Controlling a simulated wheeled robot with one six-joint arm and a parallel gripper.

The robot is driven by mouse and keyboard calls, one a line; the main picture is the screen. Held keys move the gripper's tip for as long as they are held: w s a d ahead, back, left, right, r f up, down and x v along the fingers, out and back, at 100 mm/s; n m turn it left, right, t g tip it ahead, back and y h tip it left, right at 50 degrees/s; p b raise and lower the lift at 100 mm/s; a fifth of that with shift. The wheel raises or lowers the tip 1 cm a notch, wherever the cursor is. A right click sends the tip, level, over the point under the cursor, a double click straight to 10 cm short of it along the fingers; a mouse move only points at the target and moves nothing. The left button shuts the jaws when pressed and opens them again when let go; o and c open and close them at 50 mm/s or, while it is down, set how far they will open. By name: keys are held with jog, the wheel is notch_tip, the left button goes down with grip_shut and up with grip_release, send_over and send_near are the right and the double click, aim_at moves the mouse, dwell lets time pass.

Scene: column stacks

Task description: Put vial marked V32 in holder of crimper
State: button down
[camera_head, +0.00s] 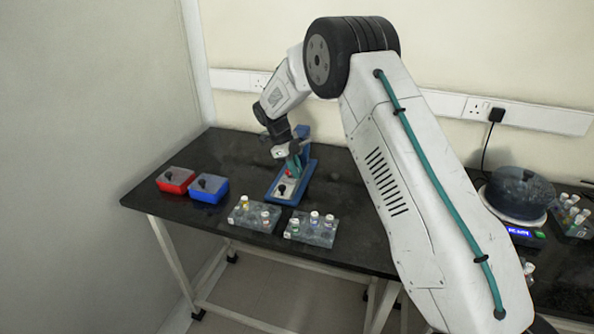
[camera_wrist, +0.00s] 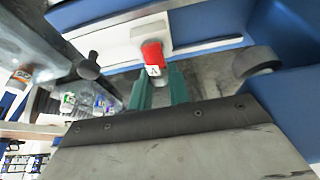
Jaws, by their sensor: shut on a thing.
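My gripper (camera_head: 294,164) reaches down over the crimper (camera_head: 275,196), a blue stand with a pale plate and a black knob. In the wrist view its green fingers (camera_wrist: 160,92) are shut on a small vial (camera_wrist: 153,55) with a red part and a white label. The label shows a mark like a letter A; V32 cannot be read. The vial is close to the edge of the crimper's pale plate (camera_wrist: 118,42). Whether it touches or sits in the holder cannot be told. The fingers and wrist hide part of the crimper.
Two racks of vials (camera_head: 240,222) (camera_head: 298,238) stand in front of the crimper. A red box (camera_head: 175,187) and a blue box (camera_head: 222,195) are at left. A rounded dark machine (camera_head: 517,190) and another rack (camera_head: 575,230) are at right. The black table's left front is clear.

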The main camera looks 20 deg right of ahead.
jog(key=shift+s+d+f, duration=0.1)
jog(key=shift+s+f, duration=0.05)
jog(key=shift+f, duration=0.15)
jog(key=shift+f, duration=0.1)
jog(key=c, duration=1.3)
grip_release()
jog(key=shift+f, duration=0.1)
jog(key=v, duration=0.7)
jog(key=shift+r, duration=0.4)
